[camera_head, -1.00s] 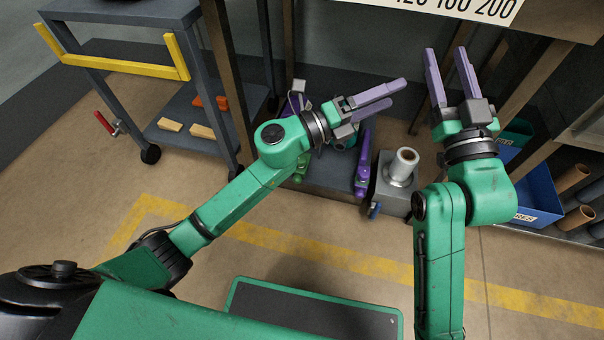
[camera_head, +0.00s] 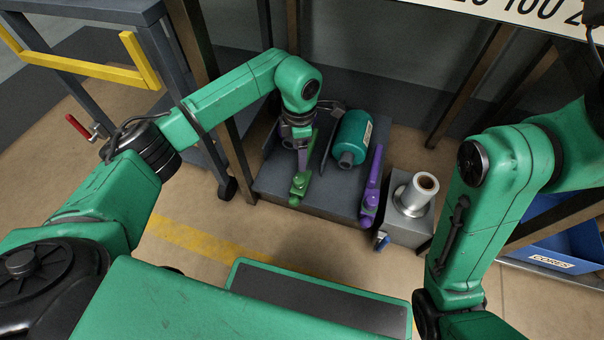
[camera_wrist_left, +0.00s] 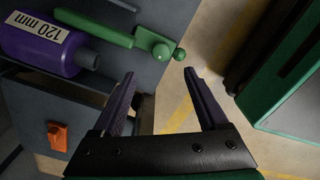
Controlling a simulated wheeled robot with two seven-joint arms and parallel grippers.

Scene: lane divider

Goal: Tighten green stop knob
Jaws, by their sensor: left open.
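The green stop is a flat bar (camera_wrist_left: 95,25) with a block and a round green knob (camera_wrist_left: 179,54) at its end, in the left wrist view. In the head view the green stop (camera_head: 300,185) stands on the grey base, its knob (camera_head: 294,201) at the near end. My left gripper (camera_head: 303,158) points down over the stop's far part in the head view, its fingers partly hidden. In the left wrist view the left gripper (camera_wrist_left: 160,73) is open and empty, and the knob shows just beyond the fingertips, apart from them. My right gripper is out of view.
A purple stop (camera_head: 372,190) and a teal cylinder (camera_head: 352,137) are right of the green stop. A metal spool (camera_head: 416,195) stands on a grey box further right. A purple roll marked 120 mm (camera_wrist_left: 35,42) and an orange piece (camera_wrist_left: 57,136) show in the wrist view.

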